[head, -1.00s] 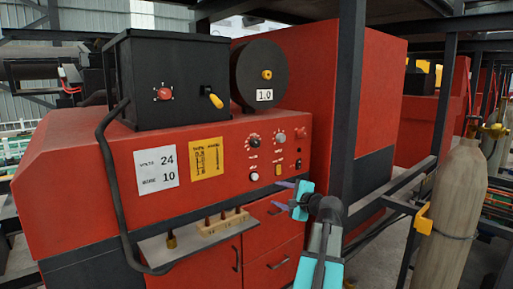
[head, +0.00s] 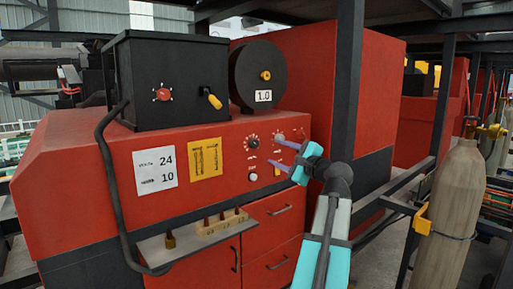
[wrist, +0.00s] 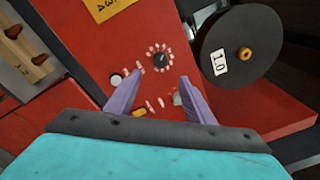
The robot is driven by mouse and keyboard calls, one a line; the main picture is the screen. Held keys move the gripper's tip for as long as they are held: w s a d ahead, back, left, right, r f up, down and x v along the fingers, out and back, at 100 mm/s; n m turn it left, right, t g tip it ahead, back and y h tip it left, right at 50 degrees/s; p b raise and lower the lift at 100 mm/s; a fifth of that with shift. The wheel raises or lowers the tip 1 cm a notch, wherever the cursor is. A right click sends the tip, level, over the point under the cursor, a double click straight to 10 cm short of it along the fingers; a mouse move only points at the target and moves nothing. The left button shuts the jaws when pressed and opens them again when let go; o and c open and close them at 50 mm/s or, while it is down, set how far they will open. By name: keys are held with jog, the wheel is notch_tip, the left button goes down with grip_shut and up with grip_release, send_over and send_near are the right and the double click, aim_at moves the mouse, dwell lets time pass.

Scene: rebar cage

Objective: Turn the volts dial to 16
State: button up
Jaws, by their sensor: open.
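The red machine's front panel carries a black dial with pale marks around it (head: 253,141) and a grey knob (head: 279,135) to its right. I cannot read which is the volts dial. A white card (head: 155,168) reads "VOLTS 24" and "WIRE 10". My gripper (head: 274,151) is open and empty, its purple fingers pointing left at the panel, just right of the black dial. In the wrist view, the black dial (wrist: 160,58) lies just beyond the spread fingertips, and the grey knob (wrist: 178,98) shows beside the right finger, partly covered.
A white button (head: 253,177) and a yellow switch (wrist: 139,112) sit low on the panel. A black reel (head: 258,92) labelled 1.0 and a black box (head: 170,60) stand on top. A dark upright post (head: 346,90) stands right of the panel, close to my arm.

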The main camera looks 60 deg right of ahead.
aim_at(255, 144)
jog(key=shift+w, duration=0.15)
jog(key=p+x, duration=0.4)
jog(key=x, duration=0.8)
jog(key=shift+w+d+r, duration=0.1)
jog(key=shift+w, duration=0.05)
jog(key=shift+w+d, duration=0.25)
jog(key=shift+w, duration=0.35)
